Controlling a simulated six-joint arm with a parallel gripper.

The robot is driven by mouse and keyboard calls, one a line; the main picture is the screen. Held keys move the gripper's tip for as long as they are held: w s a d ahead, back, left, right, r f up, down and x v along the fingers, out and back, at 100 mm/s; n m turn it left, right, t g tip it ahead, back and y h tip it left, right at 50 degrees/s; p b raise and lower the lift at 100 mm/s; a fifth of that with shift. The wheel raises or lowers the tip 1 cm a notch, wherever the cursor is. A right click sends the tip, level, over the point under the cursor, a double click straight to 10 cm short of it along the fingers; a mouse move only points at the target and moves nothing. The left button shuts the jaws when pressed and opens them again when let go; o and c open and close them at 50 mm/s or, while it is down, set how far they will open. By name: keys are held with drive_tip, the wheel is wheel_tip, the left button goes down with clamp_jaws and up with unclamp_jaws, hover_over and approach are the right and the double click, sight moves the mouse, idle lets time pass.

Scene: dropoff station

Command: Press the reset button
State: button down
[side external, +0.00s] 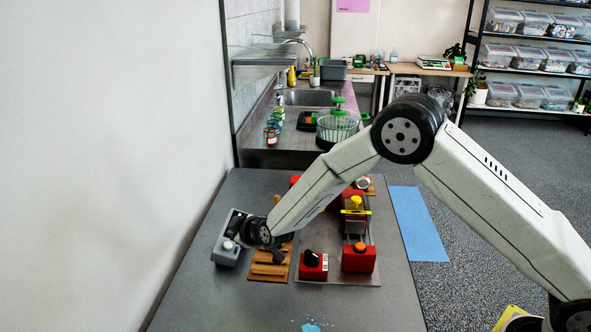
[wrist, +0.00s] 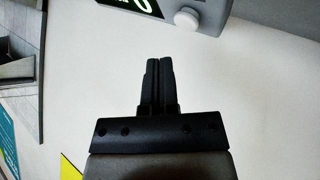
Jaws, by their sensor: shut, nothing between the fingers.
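A grey box (side external: 224,257) with a white round button sits at the left of the table in the side view. In the wrist view, a grey box (wrist: 220,8) with a dark green-lit display and a white round button (wrist: 187,20) shows at the top edge. My gripper (wrist: 160,62) is shut and empty, its fingertips below and left of that button in the picture, apart from it. In the side view my wrist is just right of the grey box, and its fingers are hard to make out. No reset label is readable.
Red boxes stand right of my wrist, one with a black knob (side external: 311,259), one with an orange button (side external: 360,246). A yellow-topped device (side external: 355,204) is behind them. A wooden slatted board (side external: 268,272) lies beside the grey box. The table's (side external: 205,306) front is mostly clear.

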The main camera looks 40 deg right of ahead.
drive_tip(key=shift+s+d+r, duration=0.2)
drive_tip(key=shift+r, duration=0.55)
drive_tip(key=shift+s+d+r, duration=0.15)
drive_tip(key=shift+s+r, duration=0.05)
drive_tip(key=shift+r, duration=0.55)
drive_tip(key=s+d+r+m+g, duration=0.1)
drive_tip(key=s+d, duration=0.4)
drive_tip(key=s, duration=0.6)
drive_tip(key=s+d+r+m+g, duration=0.1)
drive_tip(key=s+d+m+g, duration=0.2)
drive_tip(key=s, duration=0.7)
drive_tip(key=s+d+r+m+g+h, duration=0.1)
drive_tip(key=s+d+m+g, duration=0.2)
drive_tip(key=s, duration=0.8)
drive_tip(key=d+g, duration=0.2)
drive_tip(key=d, duration=0.2)
drive_tip(key=shift+s+r, duration=0.2)
drive_tip(key=shift+s, duration=0.1)
drive_tip(key=shift+d, duration=0.1)
